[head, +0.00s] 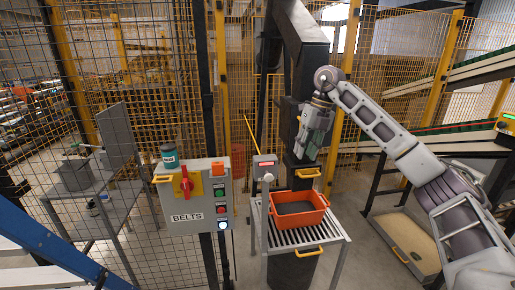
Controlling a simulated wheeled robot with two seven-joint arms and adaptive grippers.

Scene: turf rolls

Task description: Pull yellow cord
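A thin yellow cord (253,135) runs as a slanted line above a small grey box with a red light (265,167), left of the dark post. My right arm comes in from the right. My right gripper (307,150) points down in front of the dark post, above the orange crate and to the right of the cord, apart from it in the picture. Its fingers are small and dark against the post, so whether they are open or shut is unclear. My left gripper is out of view.
An orange crate (318,204) with dark contents sits on a roller stand (284,240). A BELTS control box (181,207) with a red switch and buttons stands left, a teal-labelled can (170,156) on top. Yellow-framed mesh fencing (140,60) stands behind. A green conveyor (450,130) is at right.

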